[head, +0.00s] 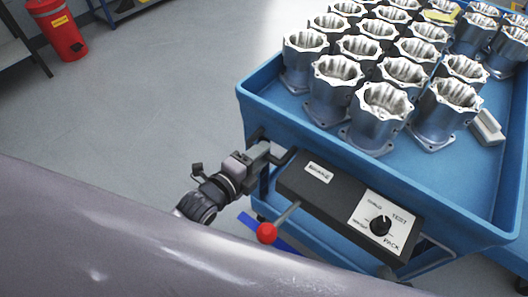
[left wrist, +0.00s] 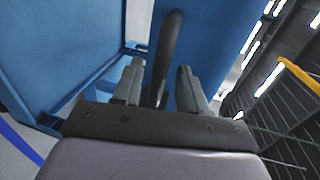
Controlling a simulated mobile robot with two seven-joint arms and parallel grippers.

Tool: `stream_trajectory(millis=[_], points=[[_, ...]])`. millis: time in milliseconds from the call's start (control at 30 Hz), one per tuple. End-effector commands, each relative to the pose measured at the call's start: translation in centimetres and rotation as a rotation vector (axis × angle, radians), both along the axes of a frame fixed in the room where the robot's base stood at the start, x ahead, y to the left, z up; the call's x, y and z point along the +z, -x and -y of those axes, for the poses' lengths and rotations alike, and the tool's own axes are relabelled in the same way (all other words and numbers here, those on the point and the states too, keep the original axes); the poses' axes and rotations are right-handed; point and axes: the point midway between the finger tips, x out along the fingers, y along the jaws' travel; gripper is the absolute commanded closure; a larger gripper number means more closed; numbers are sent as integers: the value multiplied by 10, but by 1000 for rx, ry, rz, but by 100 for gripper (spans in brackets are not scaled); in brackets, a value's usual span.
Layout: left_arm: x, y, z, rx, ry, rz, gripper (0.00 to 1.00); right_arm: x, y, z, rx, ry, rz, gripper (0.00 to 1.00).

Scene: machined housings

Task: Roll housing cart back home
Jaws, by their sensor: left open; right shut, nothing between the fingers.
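The blue housing cart (head: 262,112) fills the right of the head view, its top tray loaded with rows of silver machined housings (head: 382,112). A dark control box (head: 345,205) with a knob and a red-ball lever (head: 267,233) is on its near side. My left gripper (head: 278,154) is at the cart's near left corner, beside the control box. In the left wrist view its fingers (left wrist: 160,88) are open, with a dark bar (left wrist: 170,50) of the cart passing between them; contact cannot be told. My right gripper is not seen.
Grey floor (head: 150,95) is open to the left of the cart. A red bin (head: 60,30) stands at the far left by the wall, near a shelf. A small pale block (head: 487,127) lies in the tray at the right. My own grey body covers the lower left.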

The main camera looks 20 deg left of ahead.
Motion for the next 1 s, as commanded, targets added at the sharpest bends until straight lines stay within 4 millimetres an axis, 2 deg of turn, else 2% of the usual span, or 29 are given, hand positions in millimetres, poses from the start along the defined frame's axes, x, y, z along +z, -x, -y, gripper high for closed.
stream_trajectory(millis=[200, 500, 567, 633, 667, 867, 1000], points=[[-4, -16, 6, 0, 1, 0, 58, -2, 0, 0, 1, -2, -2, 100], [-4, -18, 6, 0, 1, -1, 58, -1, 0, -1, 1, -2, 0, 100], [-4, -18, 6, 0, 1, -1, 74, -1, 0, -1, 1, -2, 0, 100], [-4, -17, 6, 0, 1, -1, 97, -1, 0, -1, 1, -2, 1, 100], [-4, -17, 6, 0, 1, -1, 100, -1, 0, -1, 1, -2, 1, 100], [-4, -18, 7, 0, 1, -1, 100, -1, -1, -1, 2, -2, 2, 100], [-5, -26, 9, 0, 1, 1, 100, -3, -1, -1, 1, -3, 3, 100]])
